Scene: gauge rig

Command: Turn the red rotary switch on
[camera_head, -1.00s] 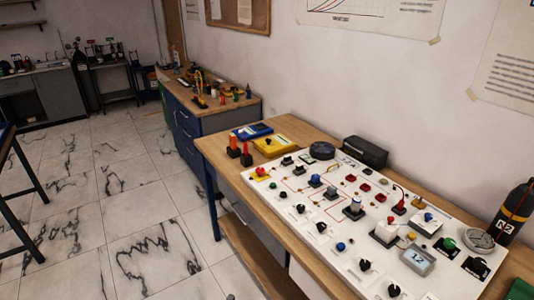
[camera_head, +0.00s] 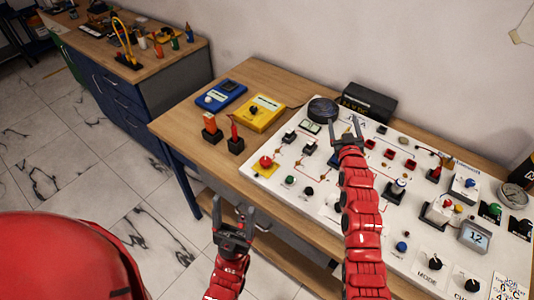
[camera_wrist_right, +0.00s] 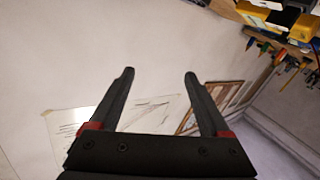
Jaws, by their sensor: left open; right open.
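The white panel (camera_head: 262,172) lies on the wooden bench. A red knob on a yellow base (camera_head: 266,162) sits at its near left corner; I cannot tell whether this is the red rotary switch or read its setting. Another red part (camera_head: 435,174) stands further right on the panel. My left gripper (camera_head: 236,208) is open and empty, in front of the bench edge, below the red knob in the picture. My right gripper (camera_head: 343,122) is open and empty above the panel, near its back; it also shows in the right wrist view (camera_wrist_right: 160,75). My right arm hides the panel's middle.
Orange-red and red upright parts (camera_head: 211,128) stand left of the panel. A yellow meter (camera_head: 253,112) and a blue meter (camera_head: 220,95) lie behind them. A black box (camera_head: 369,102) and a round dark part (camera_head: 323,110) are at the back. Bare bench lies at the left.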

